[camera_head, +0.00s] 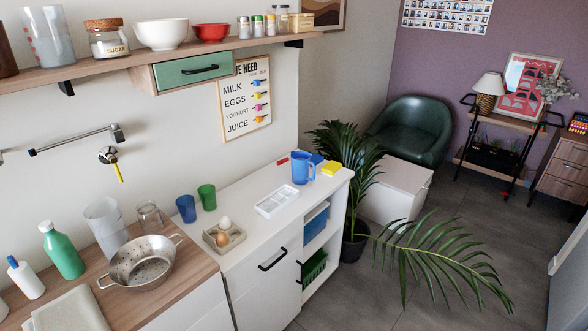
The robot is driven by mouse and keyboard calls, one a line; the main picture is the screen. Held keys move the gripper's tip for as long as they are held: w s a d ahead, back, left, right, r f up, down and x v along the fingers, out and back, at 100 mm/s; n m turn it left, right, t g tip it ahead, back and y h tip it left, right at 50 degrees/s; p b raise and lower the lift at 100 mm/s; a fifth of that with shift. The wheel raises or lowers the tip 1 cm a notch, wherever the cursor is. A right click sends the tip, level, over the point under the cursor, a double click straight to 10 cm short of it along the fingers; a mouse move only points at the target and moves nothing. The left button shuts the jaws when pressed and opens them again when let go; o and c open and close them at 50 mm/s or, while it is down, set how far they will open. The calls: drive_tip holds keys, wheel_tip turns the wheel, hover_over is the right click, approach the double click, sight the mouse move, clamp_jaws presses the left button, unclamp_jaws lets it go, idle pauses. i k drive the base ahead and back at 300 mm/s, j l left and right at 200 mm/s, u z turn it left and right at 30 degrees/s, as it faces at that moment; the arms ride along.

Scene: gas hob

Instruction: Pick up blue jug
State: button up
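The blue jug (301,168) stands upright on the far end of the white cabinet top (240,222), near its right edge. Its handle appears to face right. A yellow block-like item (331,168) lies close to its right, and a darker blue item (317,160) is just behind it. Nothing stands in front of the jug in this view. My gripper is not in view.
A white tray (277,201) lies left of the jug. A palm plant (347,160) rises close behind and right. A shelf (150,68) hangs above the counter.

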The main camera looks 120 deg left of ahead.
sight(300, 163)
drive_tip(key=u, duration=3.7)
